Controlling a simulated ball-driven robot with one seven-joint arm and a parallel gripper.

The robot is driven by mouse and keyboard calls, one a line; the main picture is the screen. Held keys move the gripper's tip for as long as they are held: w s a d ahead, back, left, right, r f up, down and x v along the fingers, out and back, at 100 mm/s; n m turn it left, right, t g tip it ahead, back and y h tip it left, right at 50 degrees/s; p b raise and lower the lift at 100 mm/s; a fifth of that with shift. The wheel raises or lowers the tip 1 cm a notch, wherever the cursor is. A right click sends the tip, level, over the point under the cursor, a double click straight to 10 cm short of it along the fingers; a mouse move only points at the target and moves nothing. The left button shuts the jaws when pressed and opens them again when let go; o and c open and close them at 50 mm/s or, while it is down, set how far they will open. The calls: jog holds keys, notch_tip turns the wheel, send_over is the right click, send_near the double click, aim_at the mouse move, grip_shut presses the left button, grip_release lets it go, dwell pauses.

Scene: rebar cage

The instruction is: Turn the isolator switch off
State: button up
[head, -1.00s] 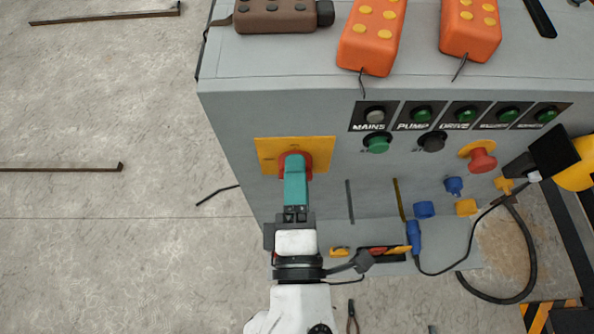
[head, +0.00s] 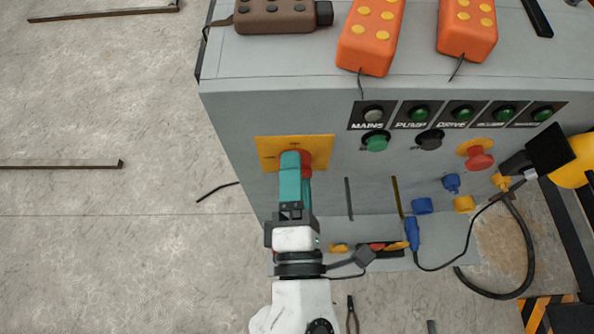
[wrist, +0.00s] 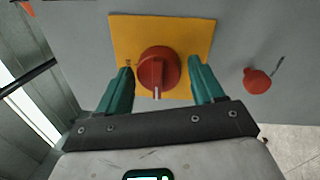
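The isolator switch is a red rotary knob (wrist: 158,72) on a yellow plate (wrist: 192,40), fixed to the front of a grey cabinet. In the wrist view its grip ridge points down, with a white mark at the lower end. My gripper (wrist: 160,77) is open, its two teal fingers on either side of the knob with a gap to each. In the head view my gripper (head: 294,165) covers most of the knob, and a red part shows at its right (head: 306,160). The plate's left and right parts show there. I cannot tell whether a fingertip touches the plate.
To the right on the cabinet (head: 270,115) are a lamp row (head: 460,113), a green button (head: 376,141) and a red mushroom button (head: 480,158). Orange pendants (head: 370,35) lie on top.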

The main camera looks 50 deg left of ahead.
jog(key=shift+o, duration=0.8)
jog(key=r+b+v, duration=0.1)
jog(key=b+v, duration=0.3)
jog(key=v, duration=0.6)
jog(key=shift+s+d+f, duration=0.3)
jog(key=shift+f, duration=0.15)
